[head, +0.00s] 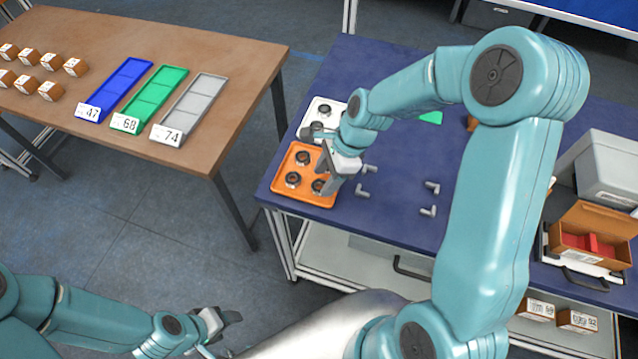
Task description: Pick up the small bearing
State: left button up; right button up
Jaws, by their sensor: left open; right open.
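Small dark ring-shaped bearings sit in an orange tray on the blue table; one bearing (292,180) lies at the left of the orange tray (283,199), another (302,158) behind it. A third bearing (317,186) lies right under my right gripper (322,172), which is open and points down over the tray's right side. Its fingers partly cover that bearing, and I cannot tell whether they touch it. A white tray (309,116) behind holds darker round parts, partly hidden by the wrist. My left gripper (232,318) is open and empty, low over the floor.
Several grey pipe fittings (428,211) lie on the blue table (400,237) right of the trays. A brown table (190,60) at the left bears small boxes (50,91) and blue, green and grey trays. An open box (590,238) stands at the right.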

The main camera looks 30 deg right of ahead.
jog(key=shift+x, duration=0.8)
jog(key=shift+s, duration=0.1)
jog(key=c, duration=0.8)
jog(key=shift+c, duration=0.2)
jog(key=shift+r, duration=0.1)
notch_tip(320, 180, up, 20)
